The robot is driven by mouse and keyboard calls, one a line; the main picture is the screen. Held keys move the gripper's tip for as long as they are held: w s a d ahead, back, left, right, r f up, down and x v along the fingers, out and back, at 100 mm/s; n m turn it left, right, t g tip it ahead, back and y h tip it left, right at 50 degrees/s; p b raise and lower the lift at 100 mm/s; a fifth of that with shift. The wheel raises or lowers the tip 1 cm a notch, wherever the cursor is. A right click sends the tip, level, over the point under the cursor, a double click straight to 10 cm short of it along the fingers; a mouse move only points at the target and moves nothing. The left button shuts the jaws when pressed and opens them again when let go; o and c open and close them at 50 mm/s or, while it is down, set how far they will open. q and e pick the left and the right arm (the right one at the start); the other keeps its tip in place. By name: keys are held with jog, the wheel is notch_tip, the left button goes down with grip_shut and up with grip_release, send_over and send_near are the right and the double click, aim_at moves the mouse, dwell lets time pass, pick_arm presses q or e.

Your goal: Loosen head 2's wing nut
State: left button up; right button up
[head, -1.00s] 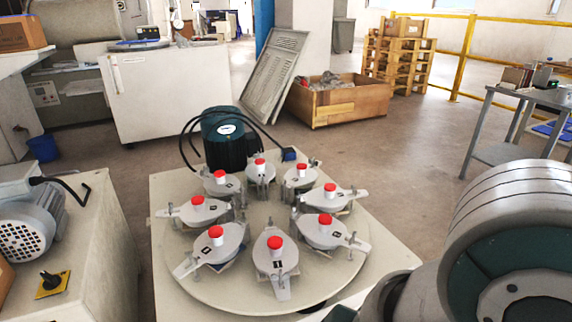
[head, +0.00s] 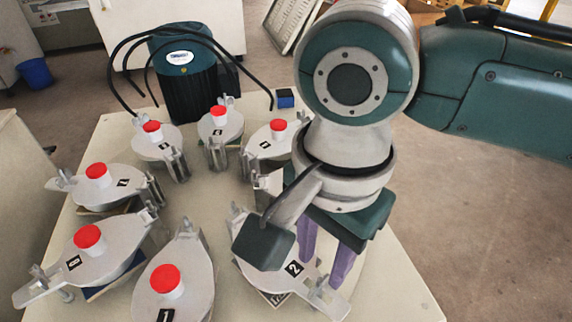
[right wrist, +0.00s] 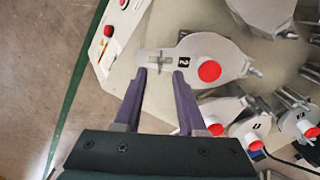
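My right gripper (head: 322,270) hangs over that outer end. In the right wrist view its purple fingers (right wrist: 160,74) are apart, with the wing nut just beyond and between the tips; contact is not visible. My left gripper is not in view.
Several similar heads with red knobs ring the plate, including head 1 (head: 187,278) close to the left. A dark green motor (head: 183,82) with black cables stands behind them. The table's right corner (head: 405,290) is clear.

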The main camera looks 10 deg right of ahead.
aim_at(319, 282)
jog(key=f+b, duration=0.1)
jog(key=f, duration=0.1)
jog(key=f+b, duration=0.1)
jog(key=f, duration=0.1)
jog(key=f+b, duration=0.1)
jog(key=shift+w+d+f, duration=0.2)
jog(key=shift+d+f, duration=0.05)
jog(key=shift+f, duration=0.15)
jog(key=shift+a+f+b, duration=0.1)
jog(key=shift+f+b, duration=0.05)
jog(key=shift+b, duration=0.15)
jog(key=shift+c, duration=0.6)
grip_shut()
